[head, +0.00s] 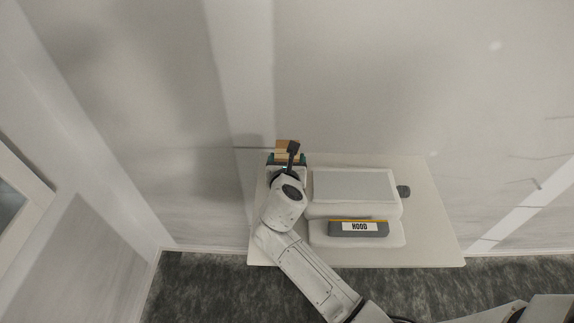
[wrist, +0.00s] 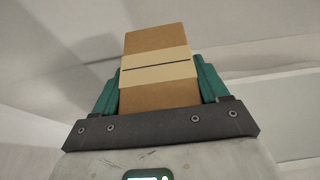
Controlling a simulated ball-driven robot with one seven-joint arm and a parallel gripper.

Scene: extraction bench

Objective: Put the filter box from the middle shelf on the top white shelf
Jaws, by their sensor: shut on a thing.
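The filter box (wrist: 158,70) is a brown cardboard box with a paler tan band and a dark line across it. In the wrist view it stands between the two green fingers of my gripper (wrist: 160,88), which are shut on its sides. In the head view the box (head: 287,146) shows only as a small tan patch, partly covered by my wrist. There my gripper (head: 287,158) is over the left back part of the white shelf (head: 435,215). I cannot tell whether the box touches the shelf or hangs above it.
A white and grey device (head: 352,185) labelled HOOD stands on the shelf, close to the right of my arm, with a dark knob (head: 403,191) on its right side. A pale wall rises behind the shelf. Bare shelf shows at the right. Dark grey floor (head: 205,285) lies below.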

